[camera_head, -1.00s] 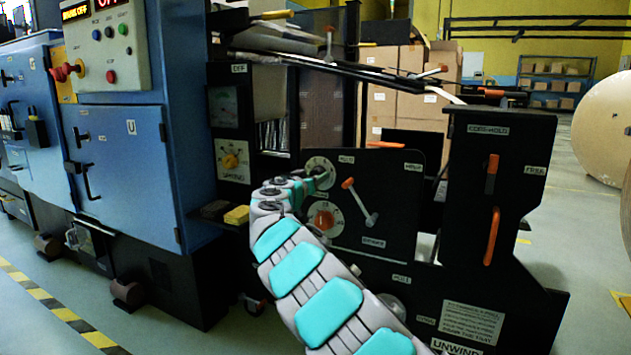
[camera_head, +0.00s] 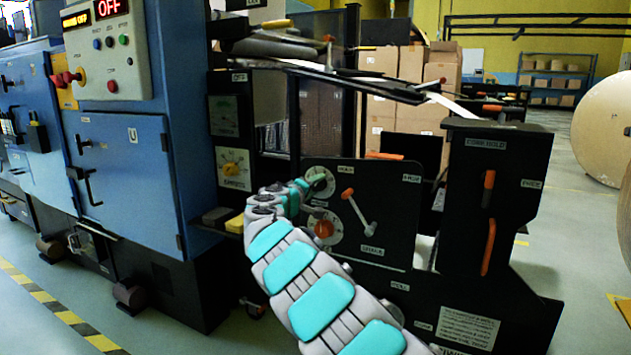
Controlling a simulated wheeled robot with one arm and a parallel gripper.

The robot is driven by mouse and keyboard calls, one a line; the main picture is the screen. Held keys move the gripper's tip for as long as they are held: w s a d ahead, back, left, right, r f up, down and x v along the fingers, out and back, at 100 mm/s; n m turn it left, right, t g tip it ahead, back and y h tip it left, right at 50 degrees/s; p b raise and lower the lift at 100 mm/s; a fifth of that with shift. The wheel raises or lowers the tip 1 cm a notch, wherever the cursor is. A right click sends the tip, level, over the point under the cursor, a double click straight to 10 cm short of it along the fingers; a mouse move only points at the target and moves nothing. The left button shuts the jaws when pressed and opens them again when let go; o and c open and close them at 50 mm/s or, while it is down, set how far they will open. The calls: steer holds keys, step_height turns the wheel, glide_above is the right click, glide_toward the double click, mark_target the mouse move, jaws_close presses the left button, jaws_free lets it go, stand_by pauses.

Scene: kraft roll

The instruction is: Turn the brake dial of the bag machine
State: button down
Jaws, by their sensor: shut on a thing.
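The bag machine's black front panel (camera_head: 385,215) carries two pale round dials. The upper dial (camera_head: 321,191) has a dark knob; I take it for the brake dial, though its small label is not readable. My gripper (camera_head: 312,184) reaches this upper dial from the left and is shut on its knob. The fingers are small here, and my wrist partly hides the dial's left side. My arm rises from the bottom of the view. The lower dial (camera_head: 324,229) has an orange knob and sits just right of my arm, apart from the fingers.
A lever with an orange tip (camera_head: 359,212) stands right of the dials. Orange handles (camera_head: 489,240) are on the black column farther right.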

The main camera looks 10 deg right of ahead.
steer(key=n+h+p, duration=0.1)
steer(key=n+p, duration=0.6)
steer(key=n, duration=0.5)
steer(key=n+h+p, duration=0.1)
steer(key=n+p, duration=0.6)
steer(key=n, duration=0.5)
steer(key=shift+w+a+f, duration=0.1)
steer(key=shift+a+f, duration=0.05)
steer(key=shift+a, duration=0.05)
steer(key=shift+n, duration=2.1)
steer(key=shift+c, duration=1.5)
jaws_free()
steer(key=shift+d, duration=0.15)
